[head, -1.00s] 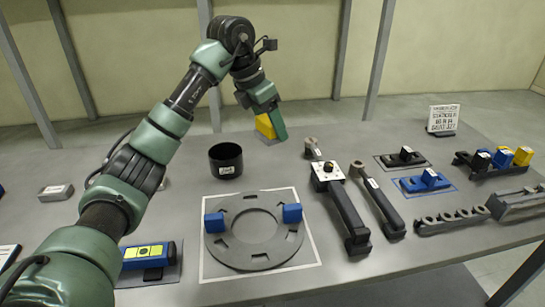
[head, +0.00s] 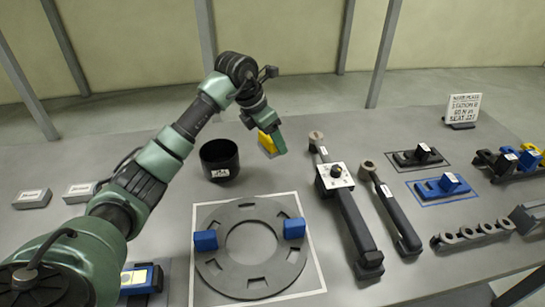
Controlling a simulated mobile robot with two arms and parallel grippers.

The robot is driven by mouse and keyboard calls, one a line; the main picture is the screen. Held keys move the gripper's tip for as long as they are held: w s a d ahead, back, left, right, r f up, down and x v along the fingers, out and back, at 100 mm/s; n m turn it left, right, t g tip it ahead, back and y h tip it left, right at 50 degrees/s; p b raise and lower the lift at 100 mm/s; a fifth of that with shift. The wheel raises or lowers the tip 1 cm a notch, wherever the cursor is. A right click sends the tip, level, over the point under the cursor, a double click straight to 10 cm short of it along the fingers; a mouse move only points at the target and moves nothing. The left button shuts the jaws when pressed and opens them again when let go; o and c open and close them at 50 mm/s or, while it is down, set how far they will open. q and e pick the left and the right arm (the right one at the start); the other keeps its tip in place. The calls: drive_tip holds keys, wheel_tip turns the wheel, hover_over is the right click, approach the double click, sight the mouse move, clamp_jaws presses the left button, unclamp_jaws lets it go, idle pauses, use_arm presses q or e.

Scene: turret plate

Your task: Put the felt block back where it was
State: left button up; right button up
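My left gripper (head: 277,138) comes in from the left, pointing down behind and right of the black cup (head: 219,160). A green finger shows, but the gap between the fingers is not clear. A yellow block (head: 267,143) shows right beside the fingers, partly hidden by them. I cannot tell whether it is gripped or stands on the table behind. No block is readable as felt. The grey slotted ring (head: 250,281) lies on a white-edged square with a blue block (head: 205,240) at its left and another blue block (head: 294,228) at its right. My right gripper is not in view.
Long dark tools (head: 350,225) lie right of the ring. A black piece (head: 418,157) and a blue piece (head: 440,187) sit on outlined mats at right, near a rack with coloured blocks (head: 505,160) and a sign (head: 462,109). Grey labelled blocks (head: 80,192) lie at left.

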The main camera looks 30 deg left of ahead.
sight(273, 149)
use_arm(q)
wheel_tip(273, 149, down, 3)
drive_tip(key=shift+r, duration=0.15)
drive_tip(key=shift+f, duration=0.55)
wheel_tip(273, 149, down, 3)
drive_tip(key=shift+f+p, duration=0.2)
drive_tip(key=shift+p, duration=0.35)
drive_tip(key=shift+f, duration=0.2)
drive_tip(key=o, duration=1.3)
drive_tip(key=shift+f, duration=0.1)
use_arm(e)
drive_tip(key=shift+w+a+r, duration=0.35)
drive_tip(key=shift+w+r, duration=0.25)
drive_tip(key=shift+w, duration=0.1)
